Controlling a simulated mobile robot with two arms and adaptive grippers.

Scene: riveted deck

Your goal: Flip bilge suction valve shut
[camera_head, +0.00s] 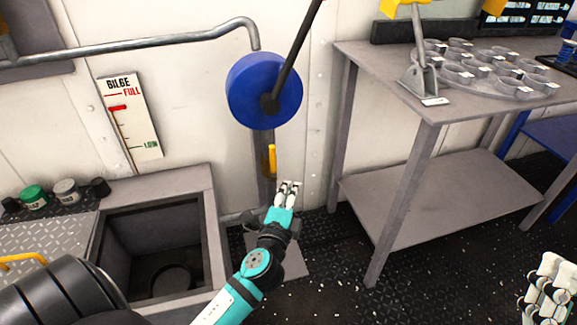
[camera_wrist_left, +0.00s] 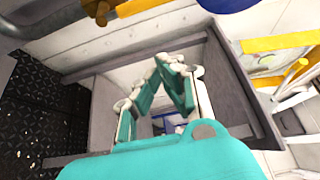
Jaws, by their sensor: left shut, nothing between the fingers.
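A short yellow lever (camera_head: 272,160) stands upright on the grey pipe (camera_head: 264,145) below a blue wheel (camera_head: 262,91); it looks like the valve handle, though no label shows. My left gripper (camera_head: 289,185) is shut and empty just below and right of the lever, apparently apart from it. In the left wrist view its fingers (camera_wrist_left: 178,66) meet at their tips with nothing between them. A yellow bar (camera_wrist_left: 285,42) crosses the upper right there; I cannot tell which part it is. My right gripper (camera_head: 547,290) is partly cut off at the lower right.
A dark lever arm rises from the blue wheel. A bilge gauge (camera_head: 130,117) is on the wall at left, with its red marker near FULL. A grey table (camera_head: 357,62) stands at right. The dark floor between is mostly clear.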

